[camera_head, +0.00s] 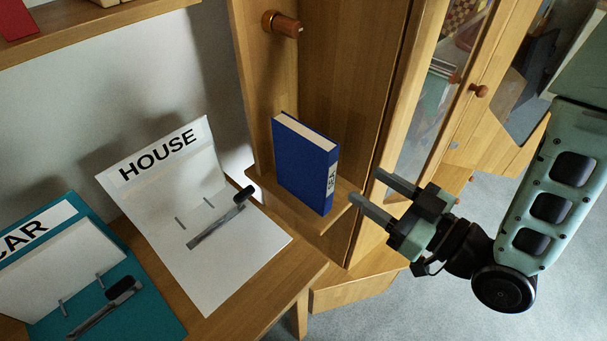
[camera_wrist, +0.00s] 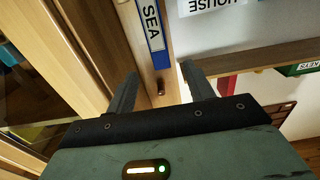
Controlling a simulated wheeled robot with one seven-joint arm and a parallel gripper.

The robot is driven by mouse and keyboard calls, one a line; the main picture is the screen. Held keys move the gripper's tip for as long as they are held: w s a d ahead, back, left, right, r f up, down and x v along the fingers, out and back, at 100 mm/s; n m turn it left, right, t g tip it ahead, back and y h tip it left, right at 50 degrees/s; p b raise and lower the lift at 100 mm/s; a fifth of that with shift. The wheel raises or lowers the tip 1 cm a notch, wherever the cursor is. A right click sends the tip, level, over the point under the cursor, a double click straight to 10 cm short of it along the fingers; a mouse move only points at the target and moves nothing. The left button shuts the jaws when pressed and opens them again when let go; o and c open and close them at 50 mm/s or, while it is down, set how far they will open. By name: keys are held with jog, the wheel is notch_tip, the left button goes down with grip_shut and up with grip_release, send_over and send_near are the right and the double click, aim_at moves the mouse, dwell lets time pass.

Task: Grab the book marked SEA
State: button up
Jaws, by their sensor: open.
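The book marked SEA (camera_head: 303,165) is dark blue with a white label on its spine. It stands upright on a small wooden shelf (camera_head: 336,212) of the cabinet. Its spine with the SEA label also shows at the top of the wrist view (camera_wrist: 154,32). My gripper (camera_head: 362,188) is open and empty, to the right of the book and apart from it in the head view. In the wrist view the two fingers (camera_wrist: 157,75) are spread, with the spine beyond them and between their lines. The book's far side is hidden.
A HOUSE sheet (camera_head: 182,265) with a lever lies on the wooden table at left, beside a teal CAR board (camera_head: 160,318). A wooden peg (camera_head: 284,25) juts above the book. Glazed cabinet doors (camera_head: 423,110) stand close on the right. Grey floor is open at lower right.

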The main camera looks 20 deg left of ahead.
aim_at(333, 163)
jog(key=b+x, duration=0.2)
jog(key=b, duration=0.2)
jog(key=b+x, duration=0.2)
jog(key=b, duration=0.2)
jog(key=shift+a+f, duration=0.1)
jog(key=shift+f, duration=0.15)
jog(key=x, duration=0.4)
jog(key=shift+w+a+r, duration=0.15)
jog(key=shift+a+r, duration=0.1)
jog(key=shift+r, duration=0.1)
jog(key=shift+p+x, duration=0.75)
jog(key=shift+x, duration=2.15)
jog(key=shift+w, duration=0.1)
grip_shut()
